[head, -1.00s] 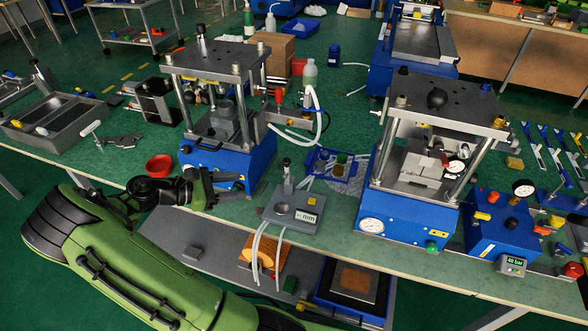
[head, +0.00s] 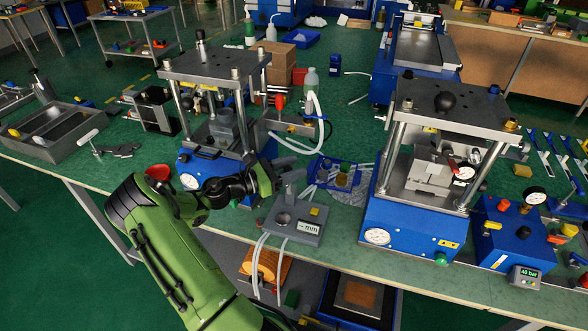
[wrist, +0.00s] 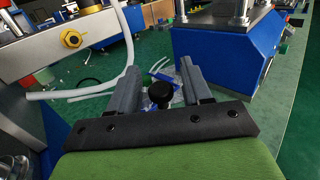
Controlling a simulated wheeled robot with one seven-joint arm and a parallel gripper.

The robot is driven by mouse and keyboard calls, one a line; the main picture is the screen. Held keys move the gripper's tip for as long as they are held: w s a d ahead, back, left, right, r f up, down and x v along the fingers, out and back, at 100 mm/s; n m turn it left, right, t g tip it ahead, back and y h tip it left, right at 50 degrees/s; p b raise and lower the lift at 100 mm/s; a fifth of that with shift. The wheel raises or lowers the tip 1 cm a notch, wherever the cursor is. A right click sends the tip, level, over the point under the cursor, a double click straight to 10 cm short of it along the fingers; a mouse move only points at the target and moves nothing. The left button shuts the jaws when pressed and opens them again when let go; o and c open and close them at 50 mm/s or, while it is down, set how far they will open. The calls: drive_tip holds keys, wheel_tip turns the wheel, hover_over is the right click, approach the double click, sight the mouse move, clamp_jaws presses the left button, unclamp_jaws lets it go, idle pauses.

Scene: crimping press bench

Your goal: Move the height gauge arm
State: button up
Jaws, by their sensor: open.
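The height gauge (head: 283,228) is a grey block with a small mm display, a yellow button and a round plate. It stands on the green bench between the two blue presses. My gripper (head: 290,172) is at the gauge's upright post and hides most of it and its arm in the head view. In the wrist view my gripper (wrist: 160,72) has its two grey fingers apart, with a black round knob (wrist: 160,97) between them, nearer the palm. It looks like the top of the gauge. I cannot tell whether either finger touches it.
The left press (head: 212,165) stands close behind my wrist, and the right press (head: 405,215) is right of the gauge. A blue tray (head: 322,172) with small parts lies just behind the gauge. White hoses hang over the bench's front edge.

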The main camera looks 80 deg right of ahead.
drive_tip(key=shift+s+d, duration=0.2)
drive_tip(key=shift+s, duration=0.1)
drive_tip(key=shift+c, duration=0.2)
clamp_jaws()
